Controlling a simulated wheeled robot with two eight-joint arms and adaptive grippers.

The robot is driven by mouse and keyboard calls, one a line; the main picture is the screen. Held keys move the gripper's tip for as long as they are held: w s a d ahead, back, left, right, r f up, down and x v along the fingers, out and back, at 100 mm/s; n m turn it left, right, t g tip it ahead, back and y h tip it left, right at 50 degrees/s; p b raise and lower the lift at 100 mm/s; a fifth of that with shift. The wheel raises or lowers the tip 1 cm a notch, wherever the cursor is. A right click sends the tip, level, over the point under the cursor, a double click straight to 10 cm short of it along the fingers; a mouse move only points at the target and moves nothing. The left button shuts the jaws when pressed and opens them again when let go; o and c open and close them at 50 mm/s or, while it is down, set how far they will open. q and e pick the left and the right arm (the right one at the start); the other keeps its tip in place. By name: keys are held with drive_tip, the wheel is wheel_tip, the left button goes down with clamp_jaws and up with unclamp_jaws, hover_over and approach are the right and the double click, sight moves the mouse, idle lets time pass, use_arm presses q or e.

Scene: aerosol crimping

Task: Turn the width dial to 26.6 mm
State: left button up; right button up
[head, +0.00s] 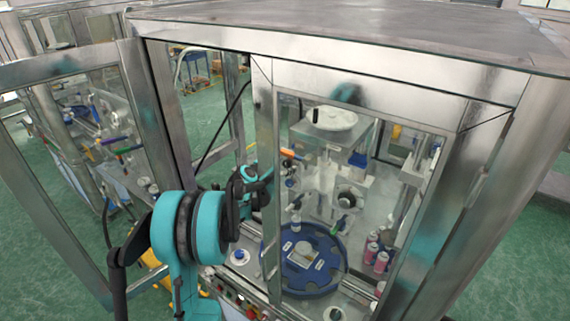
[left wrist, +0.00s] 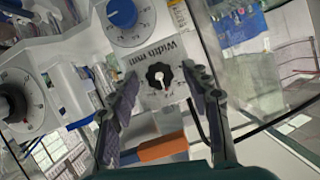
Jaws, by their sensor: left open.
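In the left wrist view a blue dial (left wrist: 122,12) with a white scale ring is at the top, partly cut off. The label "Width mm" (left wrist: 152,55) lies upside down between it and a black lobed knob (left wrist: 160,76) with a pale centre. I cannot tell from the label alone which one it names. My left gripper (left wrist: 160,72) is open, with one finger on each side of the black knob; contact cannot be told. In the head view my left gripper (head: 252,186) reaches inside the machine through the open door side; the dials there are too small to read.
Another black dial (left wrist: 12,103) with a scale is at the left edge of the wrist view. An orange handle (left wrist: 162,147) lies close below the fingers. In the head view a blue turntable (head: 318,286) and pink cans (head: 381,262) stand inside the metal-framed enclosure (head: 262,130).

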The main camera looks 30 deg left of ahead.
use_arm(q)
drive_tip(key=shift+w, duration=0.1)
drive_tip(key=shift+c, duration=1)
clamp_jaws()
use_arm(e)
drive_tip(key=shift+s+r, duration=0.1)
drive_tip(key=shift+s, duration=0.1)
use_arm(q)
drive_tip(key=shift+f, duration=0.1)
